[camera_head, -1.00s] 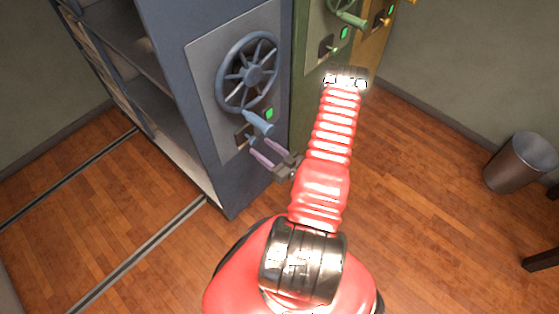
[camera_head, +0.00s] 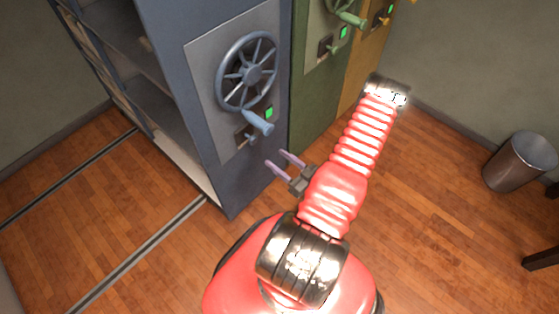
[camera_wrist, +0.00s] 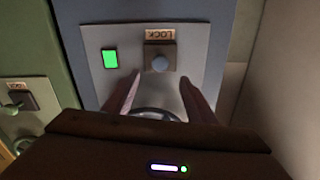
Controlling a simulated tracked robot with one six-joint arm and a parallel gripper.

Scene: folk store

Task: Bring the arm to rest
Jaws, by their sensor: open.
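My gripper (camera_head: 280,162) is open and empty in the head view, its two pinkish fingers apart. It hangs in front of the lower part of the blue cabinet (camera_head: 232,190), a little below and right of the blue handle knob (camera_head: 258,123). In the wrist view my gripper's fingers (camera_wrist: 155,95) are spread, with the lock knob (camera_wrist: 160,64) showing beyond and between them. A lit green indicator (camera_wrist: 110,59) is beside the lock. My red arm bends up and to the right in the head view.
The blue cabinet has a large handwheel (camera_head: 247,72). Green (camera_head: 316,108) and yellow (camera_head: 362,55) cabinets stand to its right. A metal bin (camera_head: 519,162) is at the far right. Floor rails run at the left. Wooden floor is clear around my arm's right side.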

